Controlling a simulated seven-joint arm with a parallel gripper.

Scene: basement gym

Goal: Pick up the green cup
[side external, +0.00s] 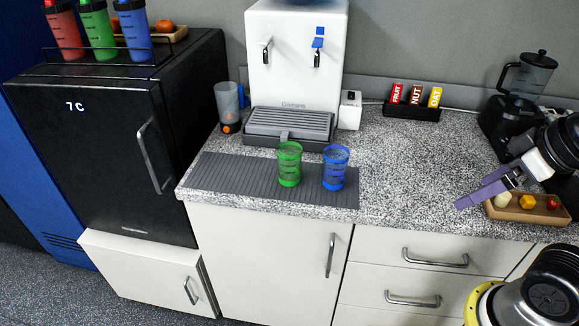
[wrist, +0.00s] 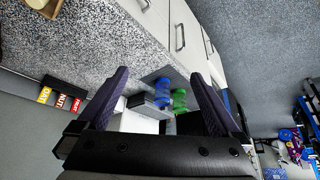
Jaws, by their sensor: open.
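The green cup (side external: 289,164) stands upright on the grey ribbed mat (side external: 225,174) in front of the water dispenser. The blue cup (side external: 335,167) stands upright just to its right on the same mat. My gripper (side external: 467,201) is open and empty over the right part of the counter, well to the right of both cups. In the wrist view, the green cup (wrist: 179,99) and the blue cup (wrist: 161,92) show small and distant between the fingers of my gripper (wrist: 160,84).
The white water dispenser (side external: 293,60) stands behind the cups. A clear shaker (side external: 229,107) is left of it. A bar box (side external: 412,108), a blender (side external: 521,90) and a wooden tray (side external: 525,209) with small items are to the right. Counter between cups and gripper is clear.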

